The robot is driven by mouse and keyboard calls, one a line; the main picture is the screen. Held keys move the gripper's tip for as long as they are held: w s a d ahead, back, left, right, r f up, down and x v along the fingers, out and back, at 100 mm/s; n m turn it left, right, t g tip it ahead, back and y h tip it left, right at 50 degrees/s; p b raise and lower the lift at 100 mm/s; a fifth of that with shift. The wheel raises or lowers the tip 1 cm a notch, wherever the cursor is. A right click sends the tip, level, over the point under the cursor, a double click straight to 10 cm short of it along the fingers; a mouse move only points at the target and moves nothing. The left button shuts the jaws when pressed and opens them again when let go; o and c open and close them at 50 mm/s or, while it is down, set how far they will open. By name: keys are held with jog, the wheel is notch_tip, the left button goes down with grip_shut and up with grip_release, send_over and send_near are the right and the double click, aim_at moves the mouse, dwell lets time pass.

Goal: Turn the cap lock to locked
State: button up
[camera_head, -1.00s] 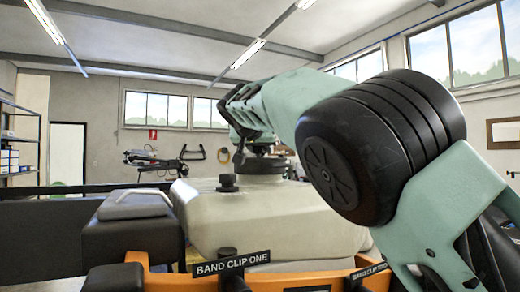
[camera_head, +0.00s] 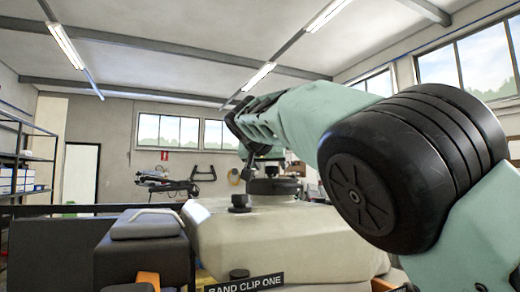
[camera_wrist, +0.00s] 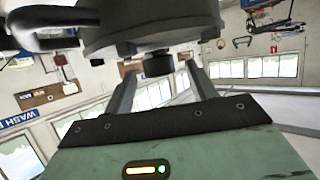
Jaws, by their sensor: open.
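The black round cap (camera_head: 273,187) sits on top of the pale tank (camera_head: 300,232) in the head view. In the wrist view a large dark round part (camera_wrist: 150,25), apparently the cap, fills the top. A small dark stub (camera_wrist: 158,66) projects from its edge and shows between my fingers. My gripper (camera_wrist: 160,72) is open, one finger to each side of the stub in the picture. I cannot tell whether either finger touches it. In the head view my gripper (camera_head: 250,158) is at the cap, partly hidden by my arm. The lock's position cannot be read.
A small black knob (camera_head: 239,203) stands on the tank left of the cap. A dark curved bar (camera_wrist: 50,18) is beside the cap.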

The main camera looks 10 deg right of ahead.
jog(key=b+v, duration=0.3)
jog(key=v, duration=1.1)
jog(key=shift+s+a+b, duration=0.2)
jog(key=shift+s+b, duration=0.1)
